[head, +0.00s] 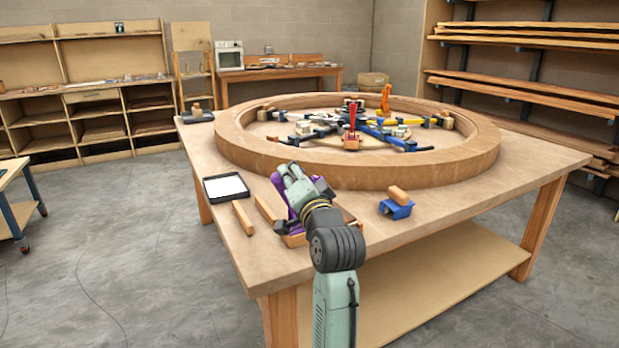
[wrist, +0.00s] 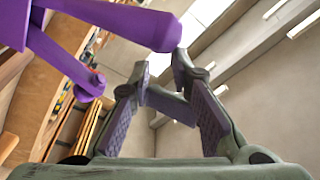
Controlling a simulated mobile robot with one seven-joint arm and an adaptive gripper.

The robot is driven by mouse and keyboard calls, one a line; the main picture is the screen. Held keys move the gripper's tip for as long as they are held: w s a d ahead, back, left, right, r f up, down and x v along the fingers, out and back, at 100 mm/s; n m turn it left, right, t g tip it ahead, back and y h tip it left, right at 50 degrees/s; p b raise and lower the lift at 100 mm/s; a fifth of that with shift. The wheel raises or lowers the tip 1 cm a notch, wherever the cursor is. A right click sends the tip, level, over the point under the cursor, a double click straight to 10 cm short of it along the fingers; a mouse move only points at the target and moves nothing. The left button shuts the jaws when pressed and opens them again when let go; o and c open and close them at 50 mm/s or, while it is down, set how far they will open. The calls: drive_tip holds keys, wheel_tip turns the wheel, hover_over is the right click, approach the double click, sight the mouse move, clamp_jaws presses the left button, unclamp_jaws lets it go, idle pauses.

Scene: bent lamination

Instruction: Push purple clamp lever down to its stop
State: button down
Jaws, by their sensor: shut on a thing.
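The purple clamp (head: 278,183) stands near the front edge of the workbench, largely hidden behind my arm in the head view. In the wrist view its purple lever (wrist: 120,22) reaches in from the upper left and ends in a rounded tip. A second purple bar with a round end (wrist: 88,82) lies below it. In the head view my gripper (head: 292,172) is at the clamp. Exact finger contact is hard to see.
A large wooden ring (head: 345,176) with blue clamps inside fills the workbench (head: 460,190). A black-framed tray (head: 226,188), wooden blocks (head: 243,217) and a blue clamp (head: 395,210) with a wood block lie nearby. Bare tabletop shows between them.

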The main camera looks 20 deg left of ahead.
drive_tip(key=s+a+f+n+g+y+b, duration=0.1)
drive_tip(key=s+a+f+n+y+b, duration=0.1)
drive_tip(key=s+a+f+n+b, duration=0.3)
drive_tip(key=shift+s+a+n, duration=0.4)
drive_tip(key=shift+s+n, duration=0.45)
drive_tip(key=shift+n, duration=1.15)
wheel_tip(320, 180, up, 5)
drive_tip(key=p, duration=0.4)
drive_tip(key=f+b+v, duration=0.1)
drive_tip(key=b+v, duration=0.1)
drive_tip(key=v, duration=0.7)
drive_tip(key=shift+d+f+b, duration=0.15)
drive_tip(key=shift+d+b, duration=0.25)
drive_tip(key=shift+w, duration=0.15)
